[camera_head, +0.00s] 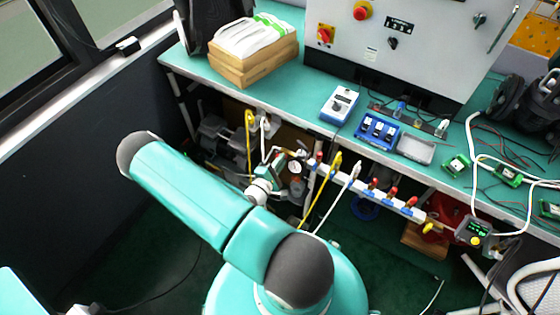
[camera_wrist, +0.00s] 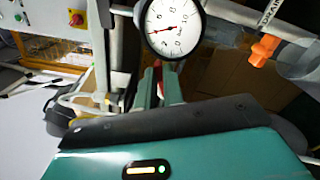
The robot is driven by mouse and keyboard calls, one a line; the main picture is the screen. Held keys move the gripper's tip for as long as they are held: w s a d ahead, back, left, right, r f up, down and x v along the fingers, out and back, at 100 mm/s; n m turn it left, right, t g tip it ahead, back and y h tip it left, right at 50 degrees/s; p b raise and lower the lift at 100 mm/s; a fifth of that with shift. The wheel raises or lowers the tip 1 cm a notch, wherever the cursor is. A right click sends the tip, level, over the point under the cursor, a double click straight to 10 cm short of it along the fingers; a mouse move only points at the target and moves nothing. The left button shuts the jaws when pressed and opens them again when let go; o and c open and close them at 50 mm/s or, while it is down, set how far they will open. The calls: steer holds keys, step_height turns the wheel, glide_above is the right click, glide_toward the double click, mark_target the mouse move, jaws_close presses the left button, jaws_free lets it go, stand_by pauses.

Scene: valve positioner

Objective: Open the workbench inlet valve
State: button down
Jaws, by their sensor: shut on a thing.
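My gripper (camera_head: 277,166) reaches under the workbench to the pipework in the head view. In the wrist view its two fingers (camera_wrist: 158,84) point away from me, just below a pressure gauge. They are close together, shut on a small red part, which I take to be the inlet valve handle (camera_wrist: 158,64). Most of that handle and the valve body are hidden by the fingers and the gauge. The round white gauge (camera_wrist: 173,27) has a red needle; it also shows beside my gripper in the head view (camera_head: 296,168).
An orange handle (camera_wrist: 264,50) sits on a labelled pipe at right in the wrist view. A manifold (camera_head: 372,188) with red-handled valves runs below the bench edge. Yellow and white hoses (camera_head: 333,182) hang close to my gripper. The green bench top (camera_head: 300,92) is above.

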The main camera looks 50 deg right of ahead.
steer(key=m, duration=0.5)
steer(key=shift+f, duration=0.25)
steer(key=shift+a, duration=0.1)
stand_by(0.3)
steer(key=c, duration=1.5)
jaws_free()
steer(key=a, duration=0.4)
steer(key=s+a, duration=0.1)
steer(key=a, duration=0.8)
steer(key=shift+s+a, duration=0.2)
steer(key=shift+a, duration=0.15)
